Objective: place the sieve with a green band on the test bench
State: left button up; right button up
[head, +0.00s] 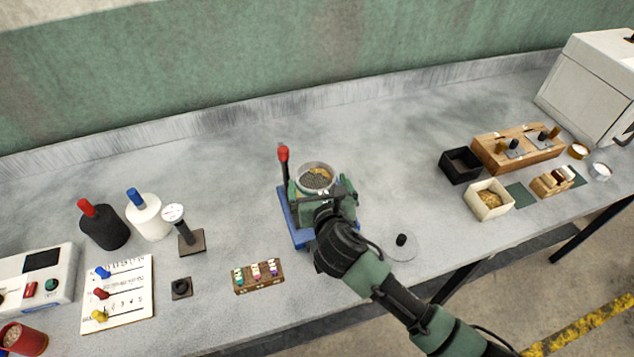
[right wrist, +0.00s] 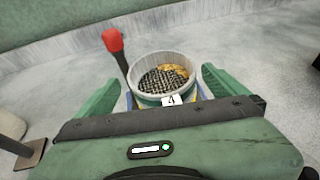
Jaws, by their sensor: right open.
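The sieve (head: 316,176) is a round pale pan with dark mesh and some yellow grain in it. In the right wrist view the sieve (right wrist: 162,78) has a white tag marked 4 and a strip of green low on its near side. It sits at a blue-based device (head: 286,212) with a red-tipped lever; its underside is hidden. My right gripper (head: 325,194) is open at the sieve. In the right wrist view its green fingers (right wrist: 158,88) stand on either side of the sieve, seemingly with gaps. My left gripper is not in view.
The grey bench (head: 400,135) is clear behind the device. A clear lid with black knob (head: 401,240) lies at right. A block with coloured pieces (head: 257,276) and bottles (head: 148,216) stand left. Black (head: 461,165) and pale boxes (head: 489,200) stand right.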

aim_at(312, 166)
jog(key=shift+p+x, duration=0.45)
jog(key=shift+x, duration=1.95)
jog(key=c, duration=1.2)
